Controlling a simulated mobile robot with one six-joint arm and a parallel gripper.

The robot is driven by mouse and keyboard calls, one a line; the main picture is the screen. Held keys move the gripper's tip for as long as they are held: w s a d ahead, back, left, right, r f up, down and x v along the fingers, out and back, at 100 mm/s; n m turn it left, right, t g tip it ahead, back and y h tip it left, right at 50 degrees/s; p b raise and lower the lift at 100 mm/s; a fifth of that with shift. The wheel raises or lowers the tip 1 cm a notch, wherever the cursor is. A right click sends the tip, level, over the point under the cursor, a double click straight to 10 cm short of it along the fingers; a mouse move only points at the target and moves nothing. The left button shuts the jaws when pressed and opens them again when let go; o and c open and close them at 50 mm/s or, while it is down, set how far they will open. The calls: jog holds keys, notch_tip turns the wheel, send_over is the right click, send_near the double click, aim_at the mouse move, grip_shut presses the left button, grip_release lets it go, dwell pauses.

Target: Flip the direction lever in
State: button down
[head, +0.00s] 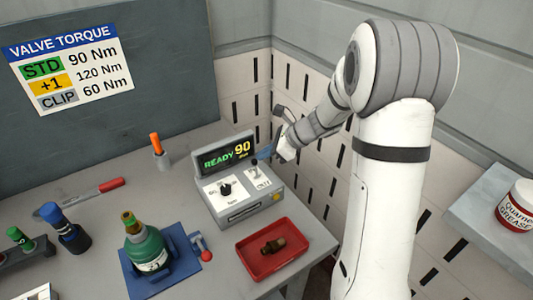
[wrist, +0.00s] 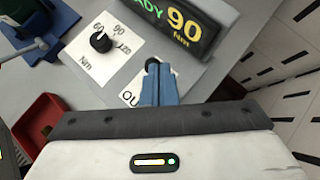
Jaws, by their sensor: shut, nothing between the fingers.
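The direction lever (wrist: 152,64) shows as a dark knob just past my fingertips in the wrist view; its lower part is hidden. It stands on the IN/OUT plate of the grey control box, where "OU" is readable beside my fingers. In the head view the lever (head: 254,162) is a small dark stub right of the dial. My gripper (wrist: 155,72) is shut with its blue fingers together, at or very near the lever; I cannot tell if they touch. In the head view my gripper (head: 264,154) reaches the box from the right. The box display (head: 226,155) reads READY 90 Nm.
A black torque dial (head: 225,189) sits left of the lever, pointing near 90. A red tray (head: 272,257) with a brass fitting is in front of the box. A green cylinder (head: 146,250) stands in a blue clamp. An orange-handled tool (head: 157,147) stands behind.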

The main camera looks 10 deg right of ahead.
jog(key=shift+r, duration=0.55)
jog(key=d+r, duration=0.9)
jog(key=shift+s+r, duration=0.25)
jog(key=shift+s, duration=0.1)
